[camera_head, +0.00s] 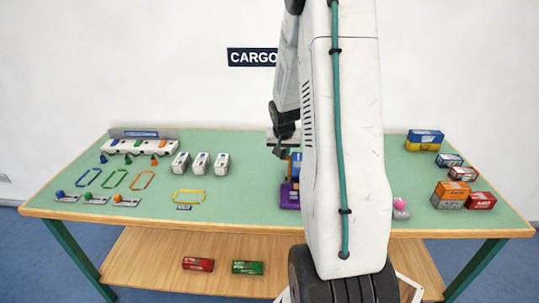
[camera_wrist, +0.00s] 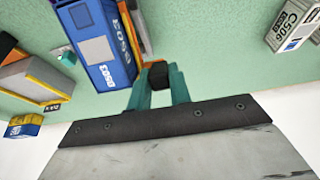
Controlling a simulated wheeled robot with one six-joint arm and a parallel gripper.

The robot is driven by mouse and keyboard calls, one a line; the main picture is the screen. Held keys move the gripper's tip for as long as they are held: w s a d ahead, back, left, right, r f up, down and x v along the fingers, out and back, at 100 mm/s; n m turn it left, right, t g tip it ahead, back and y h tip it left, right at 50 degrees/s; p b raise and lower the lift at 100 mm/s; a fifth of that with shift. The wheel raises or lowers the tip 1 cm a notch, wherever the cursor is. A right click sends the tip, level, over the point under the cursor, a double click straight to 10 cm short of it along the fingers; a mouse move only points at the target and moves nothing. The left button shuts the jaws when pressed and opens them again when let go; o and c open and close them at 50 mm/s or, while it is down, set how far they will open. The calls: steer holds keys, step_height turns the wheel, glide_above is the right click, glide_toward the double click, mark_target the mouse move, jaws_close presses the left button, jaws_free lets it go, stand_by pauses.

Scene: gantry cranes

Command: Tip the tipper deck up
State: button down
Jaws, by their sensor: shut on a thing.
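In the wrist view the teal fingers of my gripper (camera_wrist: 157,84) are shut on a small black grip (camera_wrist: 158,73). An orange strip (camera_wrist: 135,28), apparently the edge of the tipper deck, runs up from beside the grip. A blue container (camera_wrist: 97,45) marked 0503 lies along that strip, left of my fingers. In the head view my gripper (camera_head: 280,151) is at the left side of the blue container (camera_head: 296,164), above a purple base (camera_head: 289,196). My arm hides the right part of this spot, and I cannot tell the deck's tilt.
White containers (camera_head: 201,163) stand to the left, with coloured outlines (camera_head: 115,179) and small levers (camera_head: 95,198) beyond. Boxes (camera_head: 448,193) stand at the right. A pink ball (camera_head: 400,203) is just right of my arm.

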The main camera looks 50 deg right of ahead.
steer(key=shift+s+a+r, duration=0.1)
steer(key=shift+s+a, duration=0.35)
steer(key=shift+a, duration=0.05)
steer(key=shift+s+a, duration=0.25)
steer(key=shift+a, duration=0.1)
steer(key=shift+s+a, duration=0.15)
steer(key=c, duration=1.6)
jaws_free()
steer(key=shift+o, duration=0.2)
steer(key=shift+r, duration=0.1)
steer(key=v, duration=0.7)
steer(key=shift+r, duration=0.4)
